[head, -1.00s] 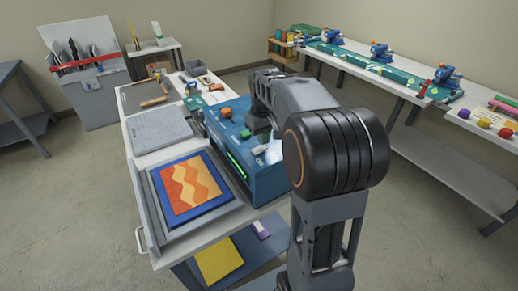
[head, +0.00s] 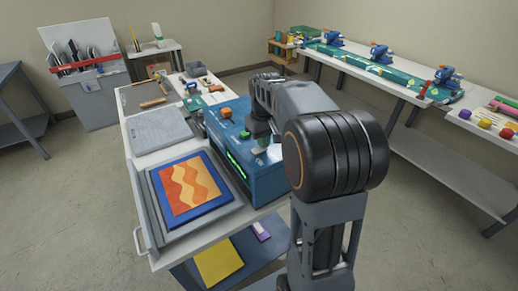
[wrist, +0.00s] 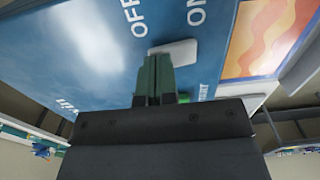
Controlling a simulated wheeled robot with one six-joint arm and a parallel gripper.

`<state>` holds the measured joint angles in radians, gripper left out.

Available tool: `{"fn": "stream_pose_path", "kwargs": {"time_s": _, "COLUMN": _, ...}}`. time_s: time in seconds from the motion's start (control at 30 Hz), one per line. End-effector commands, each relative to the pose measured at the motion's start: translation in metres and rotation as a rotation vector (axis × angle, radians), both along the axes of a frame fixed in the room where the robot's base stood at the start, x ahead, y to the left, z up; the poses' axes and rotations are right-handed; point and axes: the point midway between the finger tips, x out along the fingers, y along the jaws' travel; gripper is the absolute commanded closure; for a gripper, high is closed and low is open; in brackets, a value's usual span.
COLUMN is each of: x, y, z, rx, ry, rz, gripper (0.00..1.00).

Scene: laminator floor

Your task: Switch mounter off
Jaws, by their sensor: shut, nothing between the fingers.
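The mounter is the blue box-shaped machine (head: 238,158) on the white bench, with a green-lit slot along its front. Its blue top (wrist: 90,45) fills much of the wrist view, with the words OFF and ON printed on it. A pale grey switch piece (wrist: 182,51) lies beside these words. My gripper (wrist: 155,62) is shut and empty, its green fingertips at the edge of the switch piece. I cannot tell whether they touch it. In the head view my gripper (head: 262,146) points down onto the machine's top and hides part of it.
An orange and yellow patterned sheet on a blue board (head: 190,204) lies in a grey tray (head: 158,213) left of the machine. An orange knob (head: 226,112) stands on the machine's top. A grey plate (head: 158,131) lies behind the tray. Open floor lies on both sides.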

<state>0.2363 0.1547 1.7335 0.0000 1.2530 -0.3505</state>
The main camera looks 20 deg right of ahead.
Motion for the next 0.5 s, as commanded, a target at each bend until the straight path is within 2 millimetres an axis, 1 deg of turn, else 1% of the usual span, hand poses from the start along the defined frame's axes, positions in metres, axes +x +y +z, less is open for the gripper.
{"fn": "stream_pose_path", "kwargs": {"time_s": 0.3, "x": -0.0001, "y": 0.0001, "z": -0.0057, "rx": 0.000, "ry": 0.001, "rz": 0.000, "gripper": 1.00}}
{"fn": "stream_pose_path", "kwargs": {"time_s": 0.5, "x": -0.0001, "y": 0.0003, "z": -0.0016, "rx": 0.001, "ry": 0.001, "rz": 0.000, "gripper": 1.00}}
